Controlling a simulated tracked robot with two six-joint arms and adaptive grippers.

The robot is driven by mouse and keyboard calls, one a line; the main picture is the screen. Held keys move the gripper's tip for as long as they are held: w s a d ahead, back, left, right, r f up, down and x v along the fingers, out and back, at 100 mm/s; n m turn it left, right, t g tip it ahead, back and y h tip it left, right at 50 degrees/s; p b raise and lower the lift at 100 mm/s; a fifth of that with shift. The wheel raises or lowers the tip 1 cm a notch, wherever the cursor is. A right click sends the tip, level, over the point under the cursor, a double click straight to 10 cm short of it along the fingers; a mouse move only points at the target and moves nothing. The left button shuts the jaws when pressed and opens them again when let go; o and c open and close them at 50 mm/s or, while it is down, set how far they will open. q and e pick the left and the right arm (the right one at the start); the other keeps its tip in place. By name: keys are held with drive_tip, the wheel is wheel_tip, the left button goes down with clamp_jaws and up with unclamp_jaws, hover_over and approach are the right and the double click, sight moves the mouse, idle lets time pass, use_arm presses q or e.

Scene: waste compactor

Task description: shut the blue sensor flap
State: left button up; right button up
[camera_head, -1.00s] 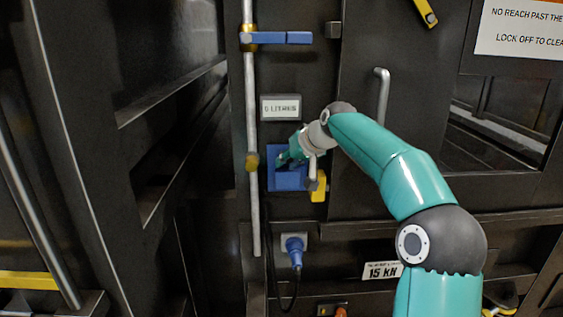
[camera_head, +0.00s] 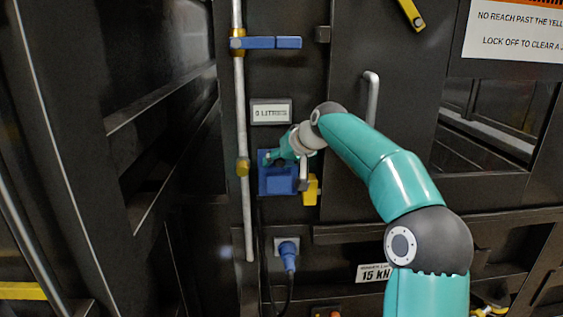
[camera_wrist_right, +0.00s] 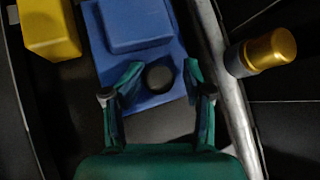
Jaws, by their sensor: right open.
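The blue sensor flap and its blue mounting (camera_head: 277,185) are on the dark front panel, below the small litre display. In the right wrist view a raised blue block (camera_wrist_right: 138,25) sits on a flat blue plate (camera_wrist_right: 105,60). A round black knob or lens (camera_wrist_right: 158,77) shows near the plate's lower end. My right gripper (camera_head: 274,158) is at the top of the blue unit. Its open fingers (camera_wrist_right: 162,76) stand either side of the black round part; contact cannot be told. Which blue part is the flap is unclear. My left gripper is not in view.
A vertical metal pipe (camera_head: 240,130) with brass fittings and a blue lever (camera_head: 268,43) runs just left of the unit. A yellow block (camera_head: 311,190) is beside it at the right. A blue plug with cable (camera_head: 288,252) hangs below. A door handle (camera_head: 372,98) stands out at the right.

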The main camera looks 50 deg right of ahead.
drive_tip(key=v, duration=1.1)
drive_tip(key=shift+s+r, duration=0.3)
drive_tip(key=shift+a, duration=0.1)
